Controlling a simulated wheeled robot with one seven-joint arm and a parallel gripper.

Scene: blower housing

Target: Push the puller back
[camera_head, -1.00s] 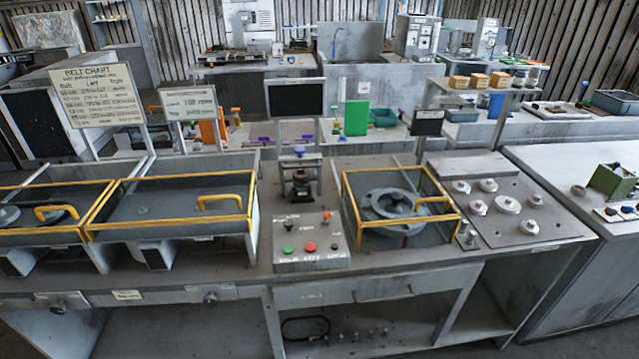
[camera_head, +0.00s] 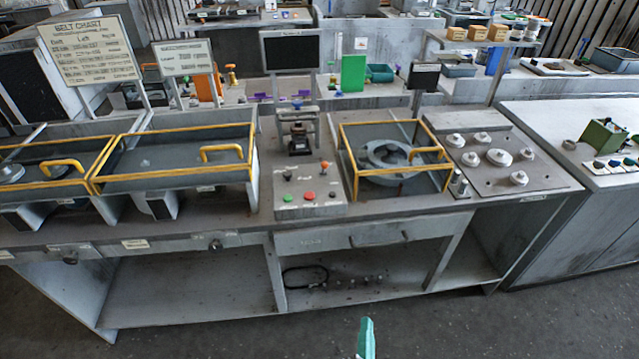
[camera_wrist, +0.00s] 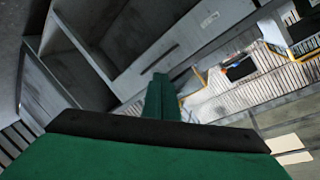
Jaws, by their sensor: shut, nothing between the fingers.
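I cannot tell for certain which thing is the puller. A small dark fixture (camera_head: 299,143) stands upright in a grey frame at the middle of the bench, behind the sloped button panel (camera_head: 308,194). A round grey housing (camera_head: 378,157) lies in the yellow-railed enclosure to its right. My gripper (camera_head: 366,338) shows as a teal tip at the bottom edge of the head view, in front of the bench and well below its top. In the wrist view its green fingers (camera_wrist: 160,98) are together with nothing between them, apart from everything.
The grey bench has a drawer (camera_head: 350,238) and open shelves below, with a black cable loop (camera_head: 305,277). Yellow-railed trays (camera_head: 185,180) stand at the left. A plate with several round knobs (camera_head: 500,157) lies at the right. The floor in front is clear.

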